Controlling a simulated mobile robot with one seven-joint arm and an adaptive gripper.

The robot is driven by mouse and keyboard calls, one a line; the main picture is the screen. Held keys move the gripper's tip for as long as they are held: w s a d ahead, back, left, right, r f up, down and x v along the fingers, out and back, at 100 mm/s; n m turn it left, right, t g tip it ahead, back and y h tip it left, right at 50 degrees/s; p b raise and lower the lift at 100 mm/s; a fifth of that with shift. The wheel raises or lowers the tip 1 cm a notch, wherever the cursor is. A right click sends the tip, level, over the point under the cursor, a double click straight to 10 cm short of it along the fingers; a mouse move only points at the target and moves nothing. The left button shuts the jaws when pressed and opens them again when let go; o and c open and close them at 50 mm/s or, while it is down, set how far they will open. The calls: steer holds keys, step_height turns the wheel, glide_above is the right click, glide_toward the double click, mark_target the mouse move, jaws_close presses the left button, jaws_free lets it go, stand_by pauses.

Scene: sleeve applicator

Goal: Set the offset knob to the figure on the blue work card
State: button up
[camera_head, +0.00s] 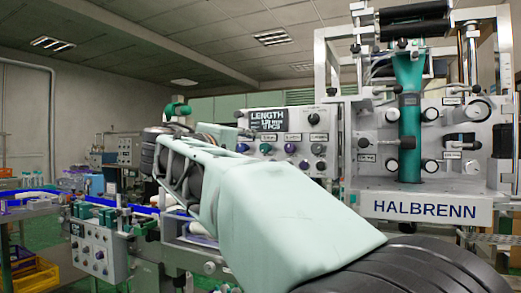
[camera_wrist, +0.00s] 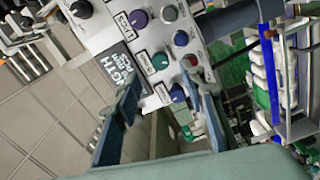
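The control panel (camera_head: 340,150) stands left of the HALBRENN machine and carries a dark LENGTH display (camera_head: 268,120) and several knobs. In the wrist view the panel appears turned, with the display (camera_wrist: 114,62), a black knob (camera_wrist: 81,9), a purple knob (camera_wrist: 138,18), a green knob (camera_wrist: 160,60) and a blue knob (camera_wrist: 178,92). Their labels are too small to read surely, so I cannot tell which is offset. My gripper (camera_wrist: 162,84) is open in front of the panel, the blue knob nearer its right finger; contact is unclear. I cannot make out a blue work card.
The HALBRENN machine (camera_head: 425,210) with rollers and small knobs stands at the right. A conveyor (camera_head: 40,205) with blue rails and a smaller control box (camera_head: 98,250) are at the left. A yellow crate (camera_head: 32,277) sits low at the left edge.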

steer(key=v, duration=0.5)
steer(key=shift+w+d, duration=0.1)
